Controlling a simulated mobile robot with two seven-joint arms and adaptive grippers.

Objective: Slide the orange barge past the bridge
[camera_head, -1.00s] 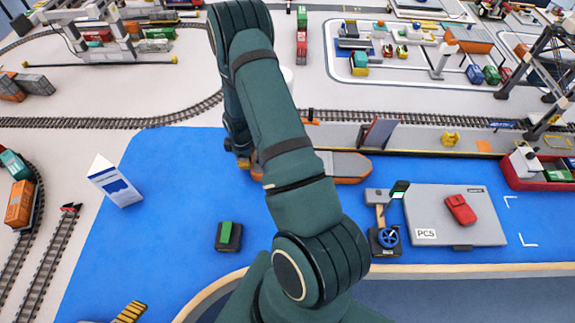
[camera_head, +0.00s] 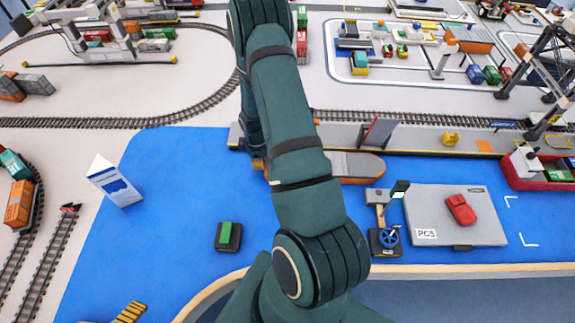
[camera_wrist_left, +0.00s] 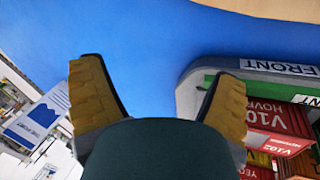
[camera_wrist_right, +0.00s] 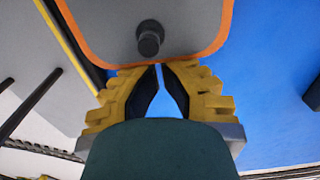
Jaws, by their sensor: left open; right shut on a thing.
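The orange barge (camera_head: 362,166), with a grey deck and orange rim, lies on the blue water along the quay in the head view. My right arm hides its left part. In the right wrist view its deck (camera_wrist_right: 190,28) has a dark peg (camera_wrist_right: 149,38). My right gripper (camera_wrist_right: 160,68) is shut at the barge's rim; the exact part held is hidden. My left gripper (camera_wrist_left: 158,75) is open and empty, with a grey-green hull marked FRONT beside its right finger. A grey slab (camera_head: 420,195) carrying a red car may be the bridge; I cannot tell for sure.
A post with a blue handwheel (camera_head: 388,236) stands at the slab's left end. The quay (camera_head: 345,134) runs behind the barge. A red ship (camera_head: 522,170) lies at the far right. A white-blue sign (camera_head: 115,185) and a dark block (camera_head: 228,237) stand on the left water.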

